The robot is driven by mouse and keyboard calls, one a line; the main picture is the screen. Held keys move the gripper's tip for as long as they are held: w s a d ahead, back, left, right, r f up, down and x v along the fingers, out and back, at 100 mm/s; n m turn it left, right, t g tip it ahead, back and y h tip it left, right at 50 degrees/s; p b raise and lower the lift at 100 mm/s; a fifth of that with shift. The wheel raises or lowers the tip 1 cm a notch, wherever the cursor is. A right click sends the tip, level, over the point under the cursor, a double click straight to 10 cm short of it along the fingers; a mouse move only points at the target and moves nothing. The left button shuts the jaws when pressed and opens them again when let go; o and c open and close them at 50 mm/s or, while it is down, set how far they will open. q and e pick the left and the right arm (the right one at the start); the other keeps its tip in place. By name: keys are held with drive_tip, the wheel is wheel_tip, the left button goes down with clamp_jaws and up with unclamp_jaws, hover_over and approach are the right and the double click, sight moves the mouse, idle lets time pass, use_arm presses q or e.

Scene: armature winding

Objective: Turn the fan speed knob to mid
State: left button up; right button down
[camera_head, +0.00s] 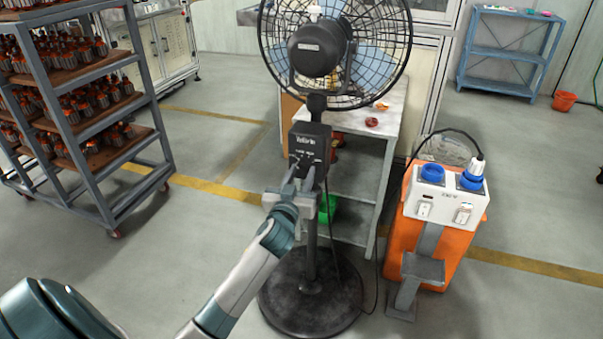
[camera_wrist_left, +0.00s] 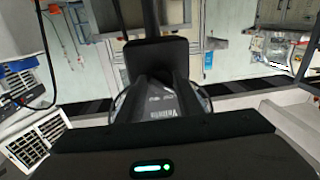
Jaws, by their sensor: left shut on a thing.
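The black pedestal fan (camera_head: 318,50) stands in the middle of the head view, on a round base (camera_head: 310,293). Its black control box (camera_head: 310,142) sits on the pole below the fan head and bears white lettering. My left gripper (camera_head: 298,179) is at the lower front of this box, its fingers pointing up at it. It is shut on the speed knob, which the fingers hide, so I cannot read its setting. In the left wrist view the control box (camera_wrist_left: 163,101) shows upside down between the fingers. My right gripper is in neither view.
An orange stand with a white socket panel (camera_head: 445,194) is right of the fan. A table (camera_head: 390,122) with small parts stands behind the pole. A rack (camera_head: 75,80) of wound parts is at left. A cable hangs beside the pole.

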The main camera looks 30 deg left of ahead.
use_arm(q)
drive_tip(key=shift+m, duration=0.7)
drive_tip(key=m+p, duration=0.1)
drive_tip(key=m, duration=0.3)
drive_tip(key=shift+a+m+p, duration=0.15)
drive_tip(key=shift+m+p, duration=0.25)
drive_tip(key=m+t+p, duration=0.1)
drive_tip(key=m, duration=0.3)
drive_tip(key=shift+a+m+h, duration=0.1)
drive_tip(key=shift+m+h, duration=0.3)
drive_tip(key=shift+m+h+p, duration=0.3)
drive_tip(key=shift+m+p, duration=0.2)
drive_tip(key=shift+m, duration=1.5)
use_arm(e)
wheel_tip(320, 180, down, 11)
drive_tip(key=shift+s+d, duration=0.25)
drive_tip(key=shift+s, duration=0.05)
use_arm(q)
drive_tip(key=o, duration=1)
drive_tip(key=shift+o, duration=0.2)
drive_tip(key=shift+s, duration=0.15)
